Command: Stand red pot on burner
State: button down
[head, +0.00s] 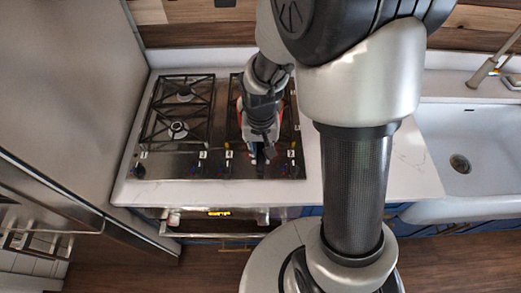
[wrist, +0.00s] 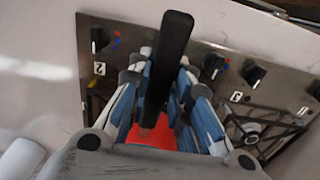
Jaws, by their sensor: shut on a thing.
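The red pot (wrist: 152,136) is mostly hidden behind my gripper. In the head view only slivers of its red rim (head: 239,106) show beside my wrist, over the right half of the stove (head: 170,165). Its black handle (wrist: 172,50) runs between the fingers in the wrist view. My gripper (wrist: 166,85) is shut on this handle; in the head view the gripper (head: 260,152) is above the stove's front right. The burner beneath the pot is hidden, and I cannot tell whether the pot touches the grate.
The left burners (head: 178,128) and their grates are bare. Control knobs (head: 139,171) line the stove's front edge. A tall grey panel (head: 85,90) stands at the left. White counter (head: 405,165) and a sink (head: 475,130) lie to the right.

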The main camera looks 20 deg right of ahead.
jog(key=shift+f, duration=0.25)
jog(key=c, duration=1.4)
grip_release()
jog(key=shift+s, duration=0.1)
